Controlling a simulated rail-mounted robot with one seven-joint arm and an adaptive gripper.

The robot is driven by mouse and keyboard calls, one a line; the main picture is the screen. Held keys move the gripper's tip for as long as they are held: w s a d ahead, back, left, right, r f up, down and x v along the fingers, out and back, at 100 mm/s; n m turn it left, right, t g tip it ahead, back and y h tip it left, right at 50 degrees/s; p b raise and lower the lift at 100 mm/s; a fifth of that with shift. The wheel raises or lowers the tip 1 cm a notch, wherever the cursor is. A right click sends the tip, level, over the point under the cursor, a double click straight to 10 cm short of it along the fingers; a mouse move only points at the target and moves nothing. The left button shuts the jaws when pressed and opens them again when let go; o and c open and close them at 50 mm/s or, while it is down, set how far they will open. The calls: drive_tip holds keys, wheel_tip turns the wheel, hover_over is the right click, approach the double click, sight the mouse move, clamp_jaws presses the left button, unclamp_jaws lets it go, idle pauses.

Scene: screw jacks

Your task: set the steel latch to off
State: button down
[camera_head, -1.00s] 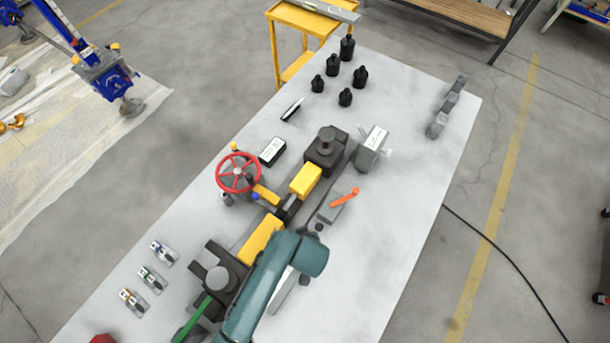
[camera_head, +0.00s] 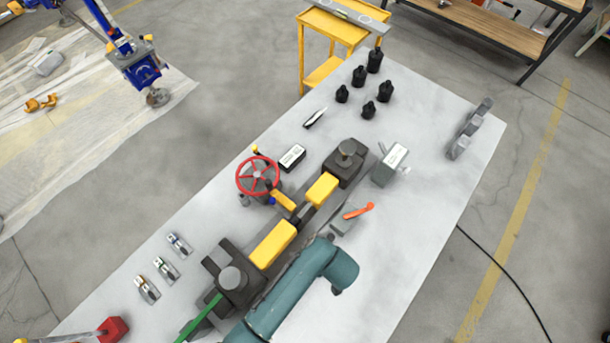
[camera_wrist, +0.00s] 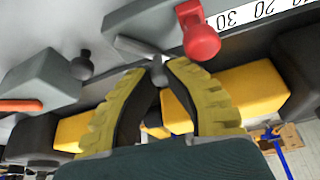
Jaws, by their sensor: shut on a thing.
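In the wrist view a small grey steel lever, which I take for the steel latch (camera_wrist: 136,46), runs from the upper left to my fingertips. My gripper (camera_wrist: 158,74) has yellow ribbed fingers whose tips meet at the lever's rounded end, shut on it. The lever's far end lies by a grey body along the top. Whether it points to off cannot be read. In the head view my teal arm covers the gripper and the latch.
A red knob (camera_wrist: 201,40) is close right of my fingertips, beside a numbered white scale (camera_wrist: 250,12). A dark ball knob (camera_wrist: 82,66) stands to the left. An orange lever (camera_head: 358,211), yellow blocks (camera_head: 272,245) and a red handwheel (camera_head: 257,176) share the table.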

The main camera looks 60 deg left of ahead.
idle(0.4)
drive_tip(key=c, duration=1)
unclamp_jaws()
